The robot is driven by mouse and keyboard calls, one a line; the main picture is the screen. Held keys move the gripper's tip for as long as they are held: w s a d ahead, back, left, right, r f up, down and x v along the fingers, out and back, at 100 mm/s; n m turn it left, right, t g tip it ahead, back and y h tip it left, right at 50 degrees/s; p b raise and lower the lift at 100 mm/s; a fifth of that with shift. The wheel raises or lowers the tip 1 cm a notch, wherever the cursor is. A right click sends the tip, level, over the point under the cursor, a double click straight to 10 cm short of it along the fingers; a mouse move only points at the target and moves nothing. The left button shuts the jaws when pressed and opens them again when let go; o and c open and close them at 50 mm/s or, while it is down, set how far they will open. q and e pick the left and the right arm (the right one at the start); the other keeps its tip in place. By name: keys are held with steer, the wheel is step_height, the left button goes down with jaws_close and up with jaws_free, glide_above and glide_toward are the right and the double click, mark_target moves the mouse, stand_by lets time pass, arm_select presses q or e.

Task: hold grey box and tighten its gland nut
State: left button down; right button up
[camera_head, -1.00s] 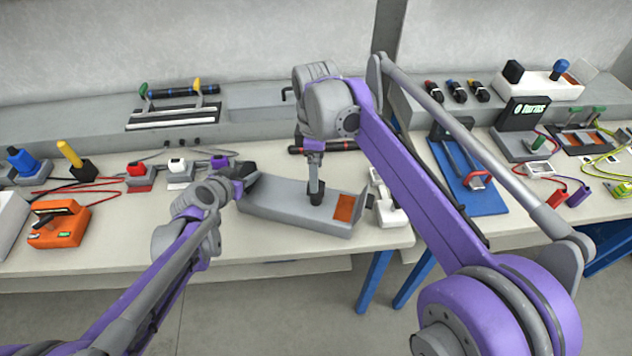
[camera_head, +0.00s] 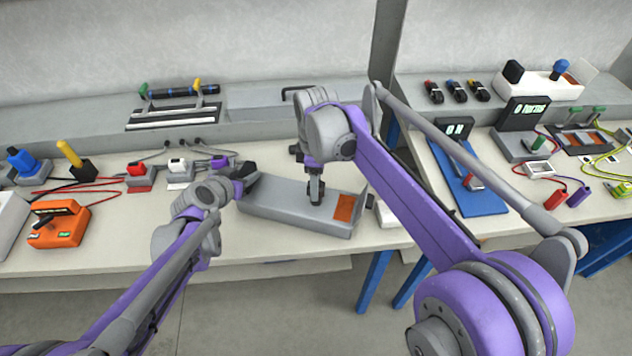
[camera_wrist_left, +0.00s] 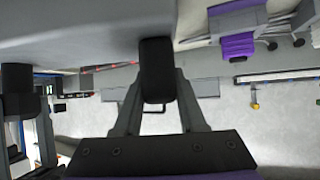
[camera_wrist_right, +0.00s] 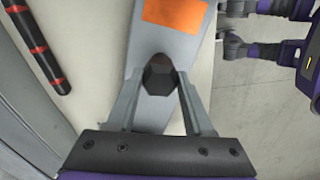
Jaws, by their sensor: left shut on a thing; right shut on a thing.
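The grey box (camera_head: 272,203) lies long and low near the table's front edge, with an orange patch (camera_head: 345,207) at its right end.
A black rod with red bands (camera_wrist_right: 38,45) lies behind the box. A display reading turns (camera_head: 522,112) and a blue-based stand (camera_head: 480,200) are on the right. An orange device (camera_head: 58,225) and small coloured plugs stand left.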

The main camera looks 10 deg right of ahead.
jaws_close()
steer(key=shift+m, duration=0.4)
steer(key=m, duration=1.1)
stand_by(0.5)
steer(key=o, duration=1)
jaws_free()
